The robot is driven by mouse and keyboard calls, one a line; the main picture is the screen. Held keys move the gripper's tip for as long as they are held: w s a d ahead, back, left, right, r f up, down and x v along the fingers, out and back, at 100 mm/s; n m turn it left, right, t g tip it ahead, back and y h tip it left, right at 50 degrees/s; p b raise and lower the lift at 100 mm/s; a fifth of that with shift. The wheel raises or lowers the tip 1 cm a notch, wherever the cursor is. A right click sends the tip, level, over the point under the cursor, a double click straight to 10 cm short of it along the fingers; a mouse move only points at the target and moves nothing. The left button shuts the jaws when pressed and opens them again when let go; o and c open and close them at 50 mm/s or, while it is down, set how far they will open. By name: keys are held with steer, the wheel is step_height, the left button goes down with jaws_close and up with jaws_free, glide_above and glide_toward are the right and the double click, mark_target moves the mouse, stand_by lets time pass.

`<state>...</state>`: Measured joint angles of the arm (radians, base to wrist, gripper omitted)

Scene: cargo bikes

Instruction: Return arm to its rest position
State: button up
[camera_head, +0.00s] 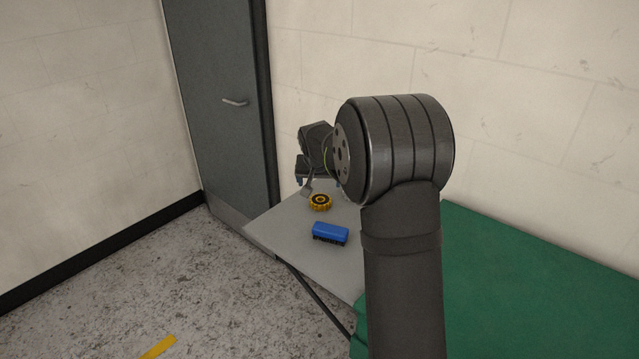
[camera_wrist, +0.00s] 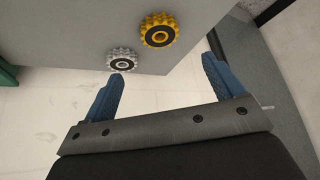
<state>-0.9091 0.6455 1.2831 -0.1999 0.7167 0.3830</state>
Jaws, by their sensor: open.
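My gripper (camera_wrist: 160,88) is open in the wrist view, with two blue fingers spread apart and nothing between them. In the head view my arm reaches up and over the grey table (camera_head: 275,234), and my wrist is near the table's far end; the fingers are mostly hidden there. A gold cog-shaped part (camera_wrist: 158,30) and a silver cog-shaped part (camera_wrist: 122,60) show beyond the fingertips in the wrist view. The gold part also lies on the table in the head view (camera_head: 320,202). The silver one is hidden there.
A green surface (camera_head: 530,290) is at the right. A grey door (camera_head: 222,110) and pale walls stand behind. Open floor (camera_head: 190,270) with a yellow strip (camera_head: 158,347) is at the left.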

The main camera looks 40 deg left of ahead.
mark_target(321, 200)
steer(key=shift+f, duration=0.15)
steer(key=x, duration=1.2)
steer(key=shift+f, duration=0.1)
steer(key=shift+r, duration=1.35)
steer(key=shift+f, duration=0.1)
